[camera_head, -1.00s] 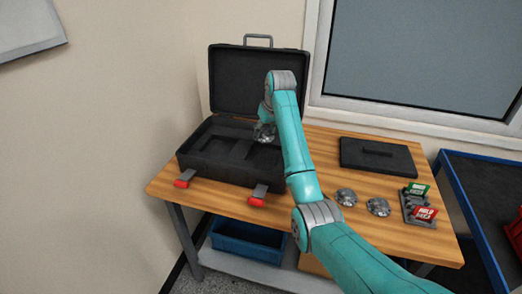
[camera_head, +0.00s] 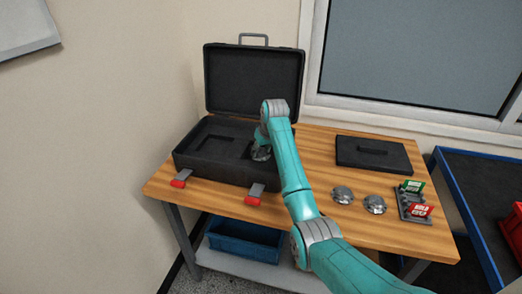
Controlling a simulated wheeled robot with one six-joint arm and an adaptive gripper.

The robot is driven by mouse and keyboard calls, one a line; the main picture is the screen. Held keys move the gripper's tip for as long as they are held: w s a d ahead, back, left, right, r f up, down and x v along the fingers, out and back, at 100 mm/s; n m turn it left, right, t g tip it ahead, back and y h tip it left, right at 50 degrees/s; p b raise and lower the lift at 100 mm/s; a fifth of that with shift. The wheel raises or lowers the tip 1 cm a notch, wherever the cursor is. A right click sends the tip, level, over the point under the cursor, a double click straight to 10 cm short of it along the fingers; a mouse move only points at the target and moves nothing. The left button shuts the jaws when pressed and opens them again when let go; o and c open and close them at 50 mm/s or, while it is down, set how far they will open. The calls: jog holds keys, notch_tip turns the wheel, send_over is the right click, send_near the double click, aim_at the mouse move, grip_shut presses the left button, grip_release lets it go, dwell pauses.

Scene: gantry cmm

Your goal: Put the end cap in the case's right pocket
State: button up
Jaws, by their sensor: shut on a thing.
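The open black case (camera_head: 212,176) stands at the left of the wooden table, its lid (camera_head: 255,82) upright behind it. Its left pocket shows as an empty recess. My gripper (camera_head: 262,153) is low over the right part of the case, at the right pocket, which it and the arm mostly hide. It is shut on a grey metallic piece, apparently the end cap, which can hardly be told from the fingers. I cannot tell whether the piece touches the pocket floor. Two similar domed metal caps, one left (camera_head: 342,194) and one right (camera_head: 375,204), lie on the table.
A flat black lid-like panel with a handle (camera_head: 373,154) lies at the back right. A grey rack (camera_head: 411,208) holds a green and a red card. Two red-tipped latches stick out from the case front. A blue bin (camera_head: 245,240) sits below, a blue cart at right.

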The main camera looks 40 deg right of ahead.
jog(key=o, duration=1.3)
jog(key=shift+f, duration=0.1)
jog(key=v, duration=1.2)
